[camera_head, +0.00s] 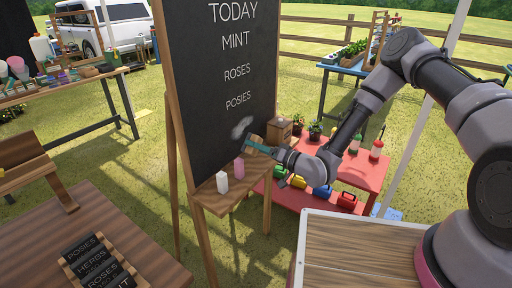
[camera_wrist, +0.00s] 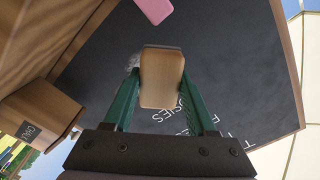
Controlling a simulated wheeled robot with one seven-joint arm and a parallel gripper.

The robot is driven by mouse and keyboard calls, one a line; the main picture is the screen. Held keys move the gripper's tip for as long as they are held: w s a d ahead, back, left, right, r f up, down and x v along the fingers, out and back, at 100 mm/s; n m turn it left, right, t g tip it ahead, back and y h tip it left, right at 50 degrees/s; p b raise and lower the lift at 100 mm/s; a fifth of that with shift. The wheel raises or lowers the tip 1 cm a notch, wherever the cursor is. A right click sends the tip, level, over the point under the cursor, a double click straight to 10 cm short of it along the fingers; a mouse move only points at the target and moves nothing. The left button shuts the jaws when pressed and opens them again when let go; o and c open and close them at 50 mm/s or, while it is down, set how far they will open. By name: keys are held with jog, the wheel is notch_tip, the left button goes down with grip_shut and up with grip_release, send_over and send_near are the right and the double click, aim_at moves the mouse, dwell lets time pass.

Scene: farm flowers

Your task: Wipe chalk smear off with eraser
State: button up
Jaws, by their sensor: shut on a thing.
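A chalkboard (camera_head: 215,60) stands on a wooden easel, lettered TODAY, MINT, ROSES and POSIES. A whitish chalk smear (camera_head: 241,128) lies on its lower right, below POSIES. My gripper (camera_head: 252,143) is shut on the wooden eraser (camera_wrist: 162,75), just below the smear and close to the board. In the wrist view the green fingers hold the eraser from both sides. A bit of the smear (camera_wrist: 133,62) shows beside the eraser's upper left; the eraser may hide more. I cannot tell whether the eraser touches the board.
The easel's ledge (camera_head: 222,196) below holds a white block (camera_head: 222,182) and a pink block (camera_head: 239,167). A wooden box (camera_head: 279,131) stands close behind my gripper. A red table (camera_head: 360,170) with pots and bottles is to the right. A sign rack (camera_head: 98,262) lies at front left.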

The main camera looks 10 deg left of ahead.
aim_at(254, 121)
jog(key=shift+x, duration=2.8)
jog(key=shift+x, duration=0.9)
jog(key=shift+w, duration=0.1)
jog(key=shift+w+d, duration=0.4)
jog(key=shift+w, duration=0.35)
jog(key=shift+w+d, duration=0.35)
jog(key=shift+w, duration=0.4)
jog(key=shift+w+d, duration=0.35)
jog(key=shift+w, duration=0.55)
jog(key=shift+w+d, duration=0.3)
jog(key=shift+w, duration=0.6)
jog(key=shift+w+d, duration=0.45)
jog(key=shift+w, duration=0.6)
jog(key=shift+w+d, duration=0.45)
jog(key=shift+w, duration=0.55)
jog(key=shift+w+d, duration=0.45)
jog(key=shift+w, duration=0.6)
jog(key=shift+w+a, duration=0.1)
jog(key=shift+w, duration=0.05)
